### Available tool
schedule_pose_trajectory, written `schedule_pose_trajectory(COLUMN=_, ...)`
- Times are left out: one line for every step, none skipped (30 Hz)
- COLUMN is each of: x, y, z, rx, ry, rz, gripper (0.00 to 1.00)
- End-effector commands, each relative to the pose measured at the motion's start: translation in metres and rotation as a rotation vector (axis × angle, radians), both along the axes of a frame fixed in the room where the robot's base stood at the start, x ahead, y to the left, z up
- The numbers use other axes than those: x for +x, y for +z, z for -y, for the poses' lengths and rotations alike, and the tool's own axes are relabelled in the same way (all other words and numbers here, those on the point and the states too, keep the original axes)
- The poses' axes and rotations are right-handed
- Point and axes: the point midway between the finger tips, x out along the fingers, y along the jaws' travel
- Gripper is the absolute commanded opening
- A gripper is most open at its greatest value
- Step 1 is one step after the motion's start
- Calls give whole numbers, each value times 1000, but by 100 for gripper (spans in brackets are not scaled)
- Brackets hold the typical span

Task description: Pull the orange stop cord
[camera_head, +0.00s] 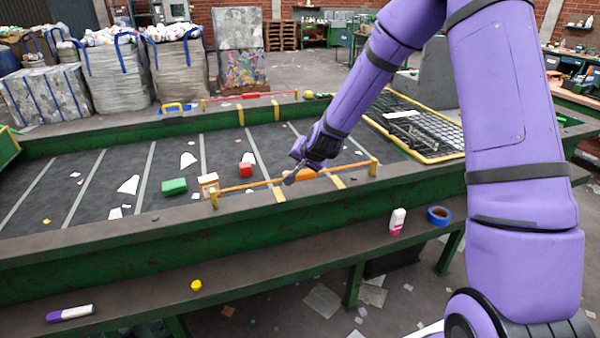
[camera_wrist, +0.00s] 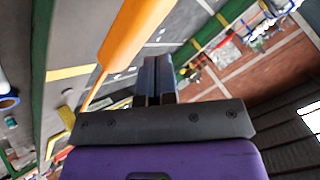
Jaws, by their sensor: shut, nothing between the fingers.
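The orange stop cord (camera_head: 245,187) runs along the near edge of the belt between two yellow posts. Its thicker orange grip (camera_head: 306,174) is partly hidden by my gripper in the head view. In the wrist view the orange grip (camera_wrist: 135,33) is large and lies just left of my fingers, with the thin cord (camera_wrist: 94,88) continuing below it. My gripper (camera_head: 289,179) is at the cord, beside the grip. Its fingers (camera_wrist: 153,75) are shut with nothing between them. I cannot tell whether they touch the cord.
A second cord with a red grip (camera_head: 251,95) runs along the far edge. A white-and-pink bottle (camera_head: 397,222) and blue tape roll (camera_head: 439,215) stand on the near ledge.

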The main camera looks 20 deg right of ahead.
Motion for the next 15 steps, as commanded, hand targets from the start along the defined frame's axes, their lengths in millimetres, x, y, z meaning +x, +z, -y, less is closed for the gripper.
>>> schedule_pose_trajectory(x=0, y=2, z=0, rx=0, ry=0, rz=1, gripper=0)
schedule_pose_trajectory(x=0, y=3, z=0, rx=0, ry=0, rz=1, gripper=0)
schedule_pose_trajectory(x=0, y=3, z=0, rx=0, ry=-1, rz=1, gripper=0)
schedule_pose_trajectory(x=0, y=3, z=0, rx=0, ry=-1, rz=1, gripper=0)
schedule_pose_trajectory(x=0, y=3, z=0, rx=0, ry=-1, rz=1, gripper=0)
schedule_pose_trajectory(x=0, y=3, z=0, rx=0, ry=-1, rz=1, gripper=0)
schedule_pose_trajectory(x=0, y=3, z=0, rx=0, ry=-1, rz=1, gripper=0)
schedule_pose_trajectory(x=0, y=3, z=0, rx=0, ry=-1, rz=1, gripper=0)
schedule_pose_trajectory(x=0, y=3, z=0, rx=0, ry=-1, rz=1, gripper=0)
schedule_pose_trajectory(x=0, y=3, z=0, rx=0, ry=-1, rz=1, gripper=0)
schedule_pose_trajectory(x=0, y=3, z=0, rx=0, ry=0, rz=1, gripper=0)
schedule_pose_trajectory(x=0, y=5, z=0, rx=0, ry=-1, rz=2, gripper=0)
schedule_pose_trajectory(x=0, y=6, z=0, rx=-1, ry=0, rz=2, gripper=0)
schedule_pose_trajectory(x=0, y=9, z=0, rx=-1, ry=0, rz=2, gripper=0)
schedule_pose_trajectory(x=0, y=12, z=0, rx=-1, ry=0, rz=2, gripper=0)
